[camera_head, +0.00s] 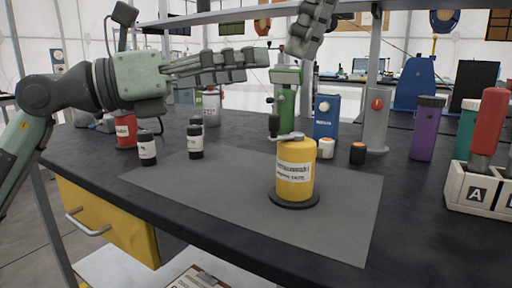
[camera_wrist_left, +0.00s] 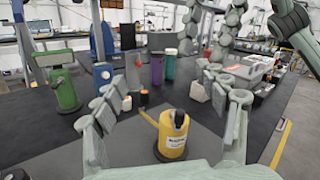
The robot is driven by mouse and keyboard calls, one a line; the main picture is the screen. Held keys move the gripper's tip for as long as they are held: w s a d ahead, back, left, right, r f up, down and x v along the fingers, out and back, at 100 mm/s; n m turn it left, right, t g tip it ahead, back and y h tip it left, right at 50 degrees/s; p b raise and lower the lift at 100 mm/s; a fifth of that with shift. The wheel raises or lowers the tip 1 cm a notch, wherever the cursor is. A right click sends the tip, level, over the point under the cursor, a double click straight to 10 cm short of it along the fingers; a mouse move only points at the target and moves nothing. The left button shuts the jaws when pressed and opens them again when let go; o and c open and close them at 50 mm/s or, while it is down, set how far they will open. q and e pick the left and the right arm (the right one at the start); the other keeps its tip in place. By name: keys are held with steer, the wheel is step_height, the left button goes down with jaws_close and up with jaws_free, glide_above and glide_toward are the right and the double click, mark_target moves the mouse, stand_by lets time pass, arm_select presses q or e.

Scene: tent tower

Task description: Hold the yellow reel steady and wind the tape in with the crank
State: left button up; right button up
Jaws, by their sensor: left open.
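The yellow reel (camera_head: 294,182) stands upright on a dark round base on the grey mat (camera_head: 220,190), its white label facing me. Its crank (camera_head: 288,136), a grey arm with a dark upright knob, sits on top. My left gripper (camera_head: 258,66) is open and empty, above and left of the reel, fingers pointing right. In the left wrist view the reel (camera_wrist_left: 171,135) shows between the spread left fingers (camera_wrist_left: 168,125), apart from them. My right gripper (camera_head: 312,28) hangs at the top, above the reel and touching nothing visible; its fingers look spread in the left wrist view (camera_wrist_left: 210,28).
Black-capped bottles (camera_head: 147,150) and a red jar (camera_head: 125,130) stand left of the mat. A green stand (camera_head: 286,100), blue box (camera_head: 325,118) and grey post (camera_head: 376,120) stand behind. A purple cylinder (camera_head: 426,130) and white lettered rack (camera_head: 470,190) are at right. The front mat is clear.

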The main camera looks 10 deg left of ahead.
mark_target(299, 160)
arm_select(q)
steer(key=s+d+f+y, duration=0.1)
steer(key=f, duration=0.2)
steer(key=s+d+f+m+y, duration=0.1)
steer(key=f+y, duration=0.1)
steer(key=f, duration=0.1)
steer(key=s+f+g+y, duration=0.1)
steer(key=f+y, duration=0.1)
steer(key=f, duration=0.1)
steer(key=shift+d+f+m, duration=0.3)
steer(key=shift+d+f, duration=0.1)
steer(key=shift+f+y, duration=0.3)
steer(key=shift+f, duration=0.05)
steer(key=x, duration=0.7)
steer(key=shift+w+d+f, duration=0.1)
steer(key=shift+d+f, duration=0.15)
